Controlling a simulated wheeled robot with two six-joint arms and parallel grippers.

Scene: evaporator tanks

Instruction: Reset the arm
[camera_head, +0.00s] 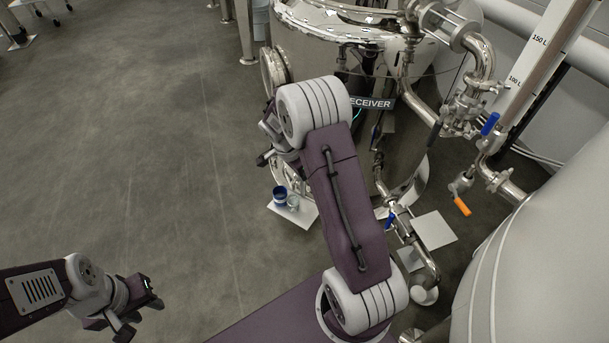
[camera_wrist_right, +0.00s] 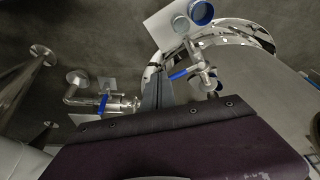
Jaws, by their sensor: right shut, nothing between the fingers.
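My right arm (camera_head: 345,200) rises up the middle of the head view, in front of the steel receiver tank (camera_head: 310,50). My left gripper (camera_head: 110,328) is low at the left of the head view, over bare floor. I see nothing in it, but its finger gap is unclear.
Pipes with a blue-handled valve (camera_head: 490,124) and an orange-handled valve (camera_head: 462,204) are right of my right arm. A large pale vessel (camera_head: 545,270) fills the lower right.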

